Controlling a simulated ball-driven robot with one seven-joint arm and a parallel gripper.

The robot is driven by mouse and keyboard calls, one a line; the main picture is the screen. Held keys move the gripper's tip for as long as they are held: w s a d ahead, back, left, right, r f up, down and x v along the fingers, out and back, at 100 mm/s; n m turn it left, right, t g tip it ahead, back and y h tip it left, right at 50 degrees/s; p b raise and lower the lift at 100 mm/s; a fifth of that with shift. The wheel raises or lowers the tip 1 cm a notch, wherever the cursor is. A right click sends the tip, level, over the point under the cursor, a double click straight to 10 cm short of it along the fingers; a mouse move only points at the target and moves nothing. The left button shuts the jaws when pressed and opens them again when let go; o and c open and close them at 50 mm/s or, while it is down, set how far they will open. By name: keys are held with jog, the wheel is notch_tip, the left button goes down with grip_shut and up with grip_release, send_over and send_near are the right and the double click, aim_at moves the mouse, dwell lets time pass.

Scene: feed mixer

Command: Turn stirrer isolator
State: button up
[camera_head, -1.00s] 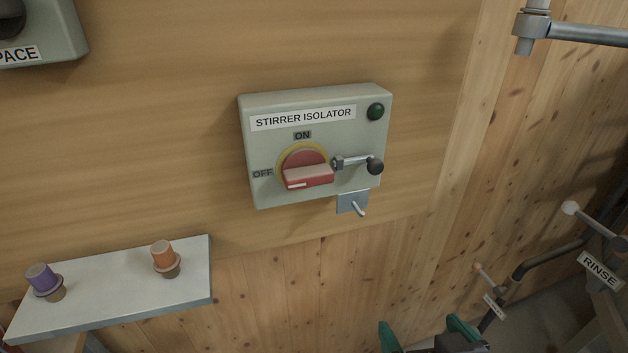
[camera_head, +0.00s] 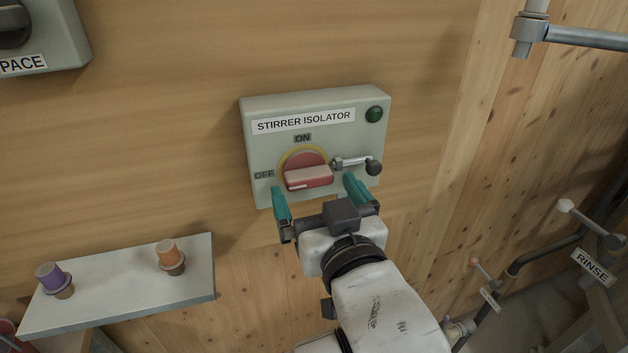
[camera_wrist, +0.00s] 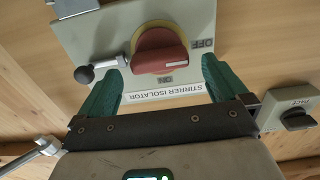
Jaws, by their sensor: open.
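The stirrer isolator box (camera_head: 262,142) is pale green and fixed to the wooden wall. Its red rotary handle (camera_head: 308,176) sits on a yellow ring, with a white mark at its left end by OFF. A metal lever with a black knob (camera_head: 373,167) lies across the box just right of the handle. My gripper (camera_head: 316,187) is open, its teal fingers to either side of the handle and apart from it. In the wrist view the red handle (camera_wrist: 158,52) shows upside down beyond my fingers, with the black knob (camera_wrist: 84,74) near one finger.
A green lamp (camera_head: 375,114) is at the box's top right. A white shelf (camera_head: 120,290) with a purple and an orange knob stands lower left. A RINSE lever (camera_head: 590,265) and pipes are at right. Another switch box (camera_head: 40,40) is upper left.

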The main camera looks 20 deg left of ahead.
jog(key=shift+x, duration=0.95)
jog(key=c, duration=1)
